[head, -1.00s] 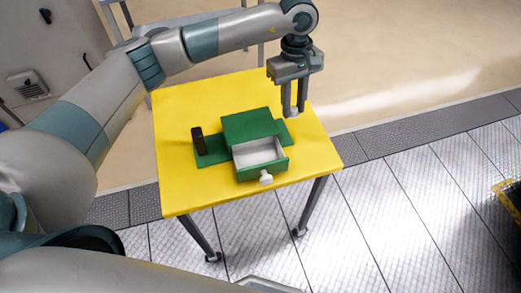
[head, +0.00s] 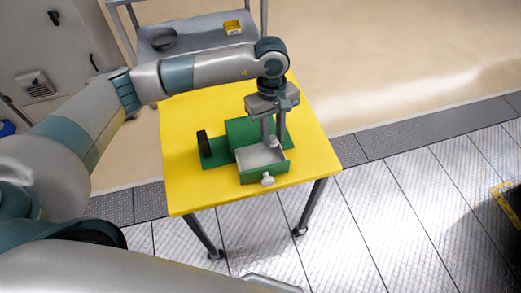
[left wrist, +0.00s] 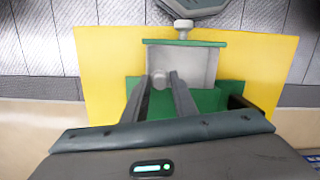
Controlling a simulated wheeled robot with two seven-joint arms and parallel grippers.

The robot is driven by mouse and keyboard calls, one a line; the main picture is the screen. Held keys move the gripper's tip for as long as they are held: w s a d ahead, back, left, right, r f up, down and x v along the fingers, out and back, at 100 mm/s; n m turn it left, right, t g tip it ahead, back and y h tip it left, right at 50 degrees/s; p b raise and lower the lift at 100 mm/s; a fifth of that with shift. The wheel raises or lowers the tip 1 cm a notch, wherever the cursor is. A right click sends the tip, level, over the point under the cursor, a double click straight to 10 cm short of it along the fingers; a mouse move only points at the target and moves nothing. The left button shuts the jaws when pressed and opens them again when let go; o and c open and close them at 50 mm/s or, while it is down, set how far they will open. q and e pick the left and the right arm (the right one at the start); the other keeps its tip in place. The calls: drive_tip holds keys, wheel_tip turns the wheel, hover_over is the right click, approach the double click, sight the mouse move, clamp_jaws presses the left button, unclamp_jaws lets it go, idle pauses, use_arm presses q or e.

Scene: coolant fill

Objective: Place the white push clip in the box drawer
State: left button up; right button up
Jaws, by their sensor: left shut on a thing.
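The green box (head: 241,127) stands on the yellow table with its drawer (head: 265,173) pulled open toward the front. The drawer has a white inside and a white knob (head: 267,180). My left gripper (head: 270,141) points down over the back part of the open drawer. It is shut on the white push clip (head: 273,141), a small pale piece between the fingertips. In the left wrist view the clip (left wrist: 160,80) shows at the fingertips, in front of the drawer's white inside (left wrist: 184,66). My right gripper is not in view.
The yellow table (head: 190,105) is mostly clear around the box. A dark upright block (head: 204,144) stands on the green base left of the box. A grey cart (head: 200,37) behind holds a dark bowl (head: 163,39) and a yellow bin (head: 232,28).

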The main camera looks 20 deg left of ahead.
use_arm(q)
drive_tip(key=s+a+f, duration=0.1)
drive_tip(key=s+a+f+p, duration=0.1)
drive_tip(key=s, duration=0.1)
drive_tip(key=shift+s+a+f, duration=0.15)
drive_tip(key=shift+s+a, duration=0.1)
drive_tip(key=shift+f, duration=0.1)
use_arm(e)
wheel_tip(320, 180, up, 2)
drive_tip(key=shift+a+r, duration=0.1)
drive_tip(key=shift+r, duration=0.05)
use_arm(q)
drive_tip(key=shift+f+p, duration=0.5)
drive_tip(key=shift+p, duration=0.15)
wheel_tip(320, 180, down, 2)
drive_tip(key=shift+p, duration=0.6)
drive_tip(key=shift+f, duration=0.5)
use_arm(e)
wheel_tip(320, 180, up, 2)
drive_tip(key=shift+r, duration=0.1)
